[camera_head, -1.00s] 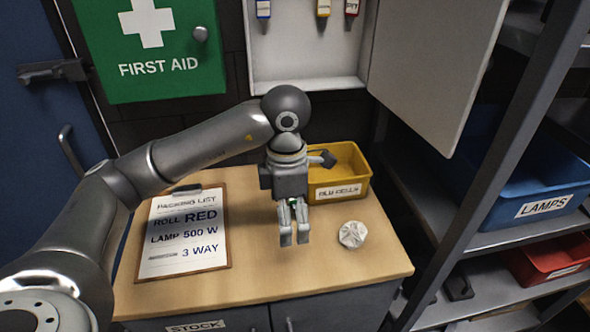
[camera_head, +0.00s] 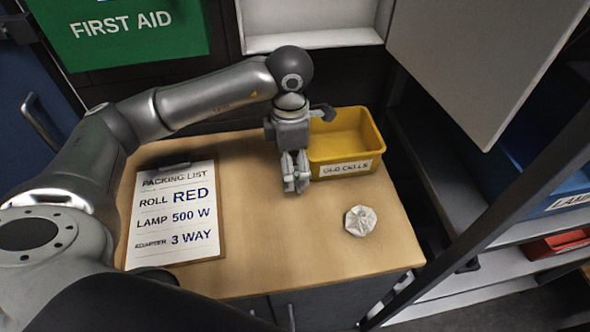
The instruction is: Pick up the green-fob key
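My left gripper (camera_head: 295,186) points down over the worktop, just left of the yellow bin. Its fingers look close together. A small green spot (camera_head: 298,177) shows at the fingers and may be the green fob; the rest of the key is hidden or too small to make out. I cannot tell whether the fingers hold it or it lies behind them. My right gripper is out of view.
The yellow bin (camera_head: 366,167) stands at the back right of the worktop (camera_head: 270,255). A crumpled white ball (camera_head: 360,220) lies in front of it. A clipboard with a packing list (camera_head: 175,213) lies at left. An open cabinet door (camera_head: 480,60) hangs at upper right.

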